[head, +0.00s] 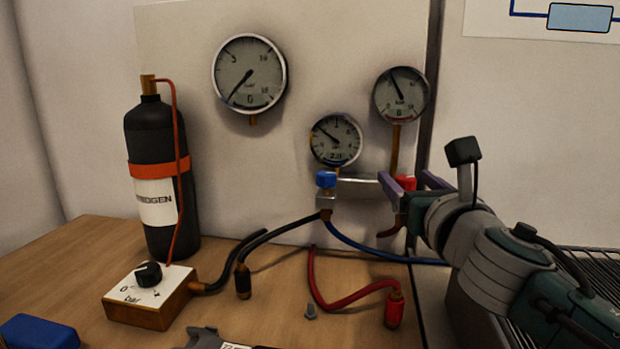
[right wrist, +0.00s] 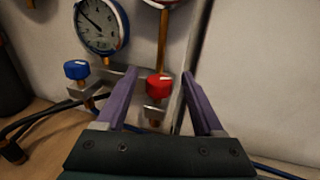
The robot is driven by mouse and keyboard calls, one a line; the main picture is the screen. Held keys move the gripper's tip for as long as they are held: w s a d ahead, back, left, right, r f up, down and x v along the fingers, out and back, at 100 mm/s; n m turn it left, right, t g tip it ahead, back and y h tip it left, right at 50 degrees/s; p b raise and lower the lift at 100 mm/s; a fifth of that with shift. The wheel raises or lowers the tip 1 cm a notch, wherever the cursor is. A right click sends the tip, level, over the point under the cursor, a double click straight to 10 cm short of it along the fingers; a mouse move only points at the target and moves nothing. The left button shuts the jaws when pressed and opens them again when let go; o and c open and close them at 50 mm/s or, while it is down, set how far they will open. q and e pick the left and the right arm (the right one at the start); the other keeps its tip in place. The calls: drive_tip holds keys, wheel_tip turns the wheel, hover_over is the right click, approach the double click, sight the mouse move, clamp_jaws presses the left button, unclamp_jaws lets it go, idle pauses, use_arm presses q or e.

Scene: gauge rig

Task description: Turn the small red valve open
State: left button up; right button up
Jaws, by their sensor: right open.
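The small red valve (head: 405,183) sits at the right end of a metal manifold bar (head: 357,181) on the panel, below the right-hand gauge. It also shows in the right wrist view (right wrist: 159,88), with a short pale mark on top. My right gripper (head: 404,174) is open, its purple fingers on either side of the red valve. My left gripper does not show.
A blue valve (head: 326,180) stands just left of the red one. Three gauges (head: 249,74) hang on the panel. A black nitrogen cylinder (head: 160,226), a control box (head: 150,297) and hoses (head: 335,307) are on the left and front. A dark rack (head: 560,262) is at right.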

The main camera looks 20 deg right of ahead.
drive_tip(key=shift+w+d, duration=0.2)
drive_tip(key=shift+w, duration=0.4)
clamp_jaws()
